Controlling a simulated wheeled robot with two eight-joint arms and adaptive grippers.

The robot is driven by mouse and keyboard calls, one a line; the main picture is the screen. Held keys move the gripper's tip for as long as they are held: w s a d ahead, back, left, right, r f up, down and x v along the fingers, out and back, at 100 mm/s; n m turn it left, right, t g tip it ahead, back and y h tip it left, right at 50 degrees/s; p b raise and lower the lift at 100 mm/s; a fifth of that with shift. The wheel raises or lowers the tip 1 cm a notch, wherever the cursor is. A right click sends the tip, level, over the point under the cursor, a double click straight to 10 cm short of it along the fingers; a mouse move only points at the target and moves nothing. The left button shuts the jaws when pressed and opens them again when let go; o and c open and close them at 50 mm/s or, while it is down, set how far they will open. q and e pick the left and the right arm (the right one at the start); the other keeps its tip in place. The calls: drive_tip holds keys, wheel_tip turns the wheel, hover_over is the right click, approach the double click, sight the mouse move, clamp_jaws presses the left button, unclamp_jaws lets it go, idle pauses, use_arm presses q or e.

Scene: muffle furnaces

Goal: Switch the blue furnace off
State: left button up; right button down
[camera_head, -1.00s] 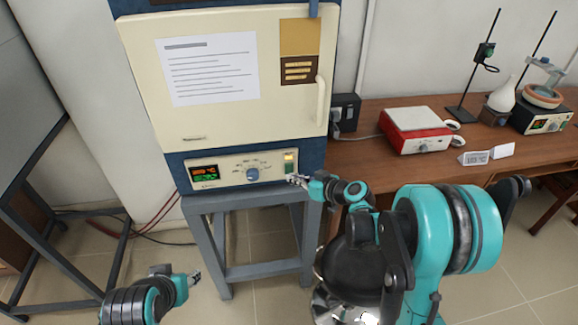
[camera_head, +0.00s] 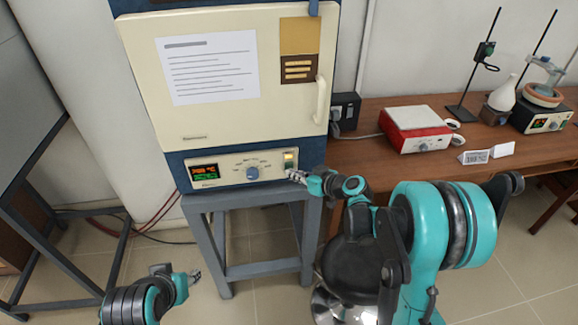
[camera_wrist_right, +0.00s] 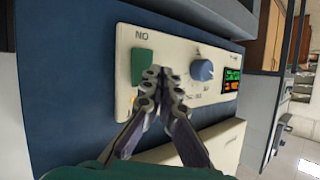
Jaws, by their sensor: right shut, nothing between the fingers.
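The blue furnace (camera_head: 313,150) has a cream door (camera_head: 220,110) and a cream control panel with a lit display (camera_head: 204,172), a blue knob (camera_head: 252,173) and a switch (camera_head: 289,157) at the right end. In the right wrist view the green switch (camera_wrist_right: 143,66) shows large, its lower part hidden behind my fingers. My right gripper (camera_head: 288,174) is shut and empty, its tips just in front of the panel beside the switch; I cannot tell whether they touch. It fills the wrist view's middle (camera_wrist_right: 164,80). My left gripper (camera_head: 196,276) hangs low at left, away from the furnace.
The furnace stands on a grey-blue metal stand (camera_head: 228,215). A wooden table (camera_head: 385,172) at right holds a red-and-white hotplate (camera_head: 415,130), a flask (camera_head: 503,95) and a stand. A grey frame stands at left. Open floor lies below.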

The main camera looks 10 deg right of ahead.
idle(0.7)
drive_tip(key=shift+w, duration=0.4)
drive_tip(key=shift+w+r, duration=0.1)
drive_tip(key=shift+w, duration=0.25)
idle(0.5)
drive_tip(key=shift+s, duration=0.1)
drive_tip(key=shift+s, duration=0.7)
drive_tip(key=s, duration=0.1)
drive_tip(key=s+b, duration=0.1)
drive_tip(key=s, duration=0.3)
drive_tip(key=shift+f, duration=0.4)
